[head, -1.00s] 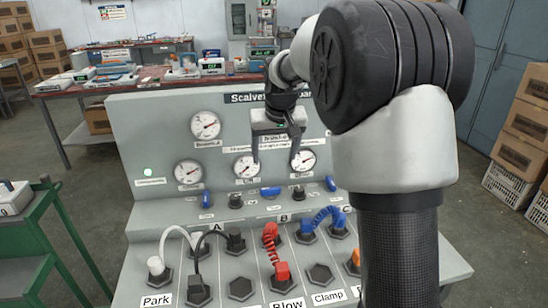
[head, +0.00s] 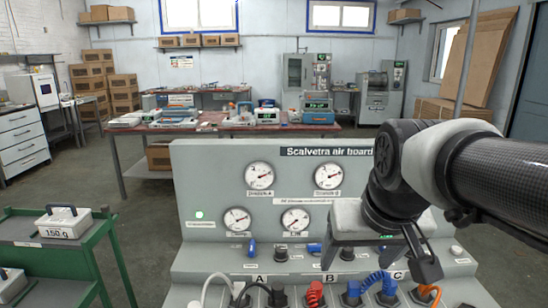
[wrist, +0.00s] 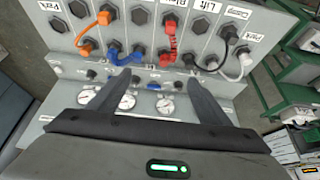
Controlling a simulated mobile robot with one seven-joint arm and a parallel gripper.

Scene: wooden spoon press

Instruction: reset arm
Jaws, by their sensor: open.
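My gripper (head: 378,262) is in front of the right half of the grey air board (head: 215,165), with my arm reaching in from the right. Its two fingers are apart and nothing is between them. The wrist view also shows my open gripper (wrist: 147,88), with the board's gauges and hose sockets beyond it. The board carries a red hose (wrist: 169,42), a blue hose (wrist: 122,60), an orange hose (wrist: 88,32), a black hose (wrist: 222,45) and a white hose (wrist: 245,60). Part of the board's right side is hidden behind my arm.
A green cart (head: 95,240) with a 150 g weight (head: 63,222) stands at the left. A red-topped bench (head: 130,130) with several devices is behind the board. Open floor lies between the cart and that bench.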

